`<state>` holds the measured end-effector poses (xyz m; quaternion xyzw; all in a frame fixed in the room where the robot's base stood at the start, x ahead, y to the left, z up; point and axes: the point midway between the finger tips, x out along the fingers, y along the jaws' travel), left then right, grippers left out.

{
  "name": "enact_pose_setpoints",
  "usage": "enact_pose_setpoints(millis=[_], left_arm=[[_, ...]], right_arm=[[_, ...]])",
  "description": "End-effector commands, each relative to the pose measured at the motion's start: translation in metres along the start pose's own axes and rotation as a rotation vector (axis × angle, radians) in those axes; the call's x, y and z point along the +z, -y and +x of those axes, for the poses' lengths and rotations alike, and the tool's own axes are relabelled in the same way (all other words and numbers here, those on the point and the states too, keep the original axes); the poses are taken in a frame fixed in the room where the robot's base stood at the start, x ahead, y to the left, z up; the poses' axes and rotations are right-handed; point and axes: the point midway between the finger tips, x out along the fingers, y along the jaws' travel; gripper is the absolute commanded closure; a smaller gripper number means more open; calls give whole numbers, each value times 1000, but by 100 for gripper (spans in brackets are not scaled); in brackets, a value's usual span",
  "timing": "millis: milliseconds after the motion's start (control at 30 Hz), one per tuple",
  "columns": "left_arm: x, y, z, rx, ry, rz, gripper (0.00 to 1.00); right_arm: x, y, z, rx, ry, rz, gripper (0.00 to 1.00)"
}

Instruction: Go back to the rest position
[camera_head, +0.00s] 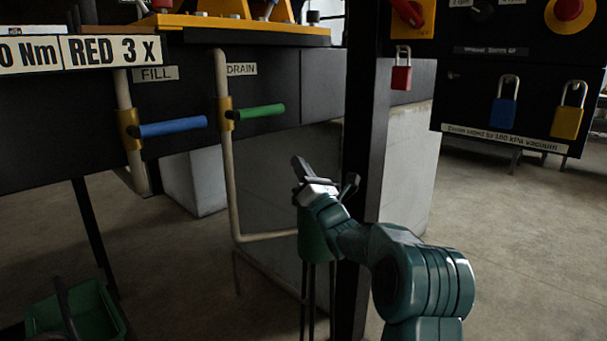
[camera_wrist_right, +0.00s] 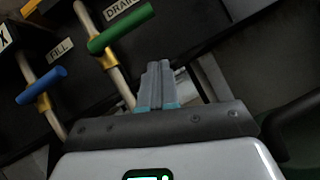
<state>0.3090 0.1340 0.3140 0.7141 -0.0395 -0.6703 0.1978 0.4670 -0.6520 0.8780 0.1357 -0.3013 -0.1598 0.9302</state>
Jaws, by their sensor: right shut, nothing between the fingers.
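My right gripper (camera_head: 301,166) is in the middle of the head view, at the end of my teal arm, which comes in from the lower right. The blue FILL handle (camera_head: 172,128) is farther left, apart from the gripper. Both handles show in the wrist view, the green one (camera_wrist_right: 121,27) and the blue one (camera_wrist_right: 41,85). My left gripper is not in view.
A dark panel (camera_head: 508,100) at the upper right carries red, blue and yellow padlocks and red knobs. A pale pipe (camera_head: 230,190) runs down beside the post. A green bin (camera_head: 75,312) is at the lower left. Bare floor (camera_head: 510,230) lies at the right.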

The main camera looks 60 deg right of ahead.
Motion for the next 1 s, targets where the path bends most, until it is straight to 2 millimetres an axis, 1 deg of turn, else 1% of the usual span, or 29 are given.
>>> enact_pose_setpoints(millis=[100, 200, 700, 767, 800, 867, 967, 1000], left_arm=[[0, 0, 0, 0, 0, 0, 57], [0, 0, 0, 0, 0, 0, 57], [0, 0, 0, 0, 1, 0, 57], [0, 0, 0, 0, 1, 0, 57], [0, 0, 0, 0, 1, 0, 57], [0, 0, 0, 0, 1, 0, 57], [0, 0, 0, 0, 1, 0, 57], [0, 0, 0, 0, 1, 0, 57]], right_arm=[[0, 3, -10, -1, -1, 0, 100], [0, 3, -13, 0, 0, 0, 100], [0, 2, -14, 0, 0, 0, 100], [-1, 0, -13, 4, -1, 3, 100], [-3, -6, -10, 14, -1, 11, 100], [-18, -18, -6, 33, -16, 40, 100], [-72, -47, 0, 73, -78, 126, 100], [-101, -60, -3, 83, -118, 171, 100]])
